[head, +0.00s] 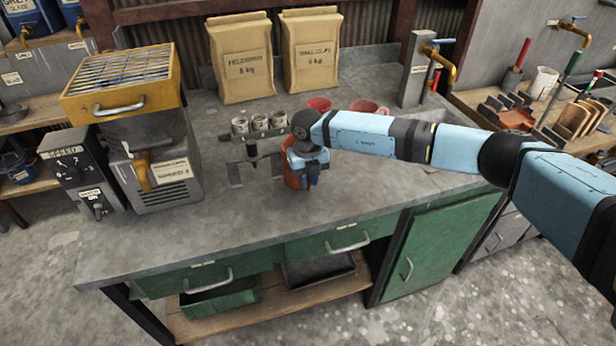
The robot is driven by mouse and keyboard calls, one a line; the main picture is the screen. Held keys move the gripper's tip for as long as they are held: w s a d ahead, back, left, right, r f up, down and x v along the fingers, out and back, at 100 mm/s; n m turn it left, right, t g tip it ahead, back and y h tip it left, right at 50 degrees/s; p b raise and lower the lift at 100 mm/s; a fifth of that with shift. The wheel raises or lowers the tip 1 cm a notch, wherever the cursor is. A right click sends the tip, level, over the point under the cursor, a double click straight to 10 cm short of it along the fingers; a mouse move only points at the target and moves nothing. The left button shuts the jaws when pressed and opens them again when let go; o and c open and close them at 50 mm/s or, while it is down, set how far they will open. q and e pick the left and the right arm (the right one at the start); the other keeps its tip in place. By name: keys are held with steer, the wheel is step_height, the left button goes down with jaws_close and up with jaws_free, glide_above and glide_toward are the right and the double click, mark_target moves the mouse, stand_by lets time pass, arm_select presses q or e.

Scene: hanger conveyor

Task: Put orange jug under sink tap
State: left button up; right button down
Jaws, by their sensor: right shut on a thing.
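The orange jug (291,178) stands upright at the middle of the grey counter, or just above it; I cannot tell which. My right gripper (306,172) is shut on it and covers much of its right side. The sink tap (443,65) is a yellow, curved spout with a blue handle on a grey post at the back right of the counter. My left gripper is not in view.
A grey machine with a yellow grated top (125,75) fills the counter's left end. The front counter (200,235) is clear.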

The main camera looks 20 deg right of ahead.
steer(key=shift+f, duration=0.15)
steer(key=c, duration=1.1)
jaws_free()
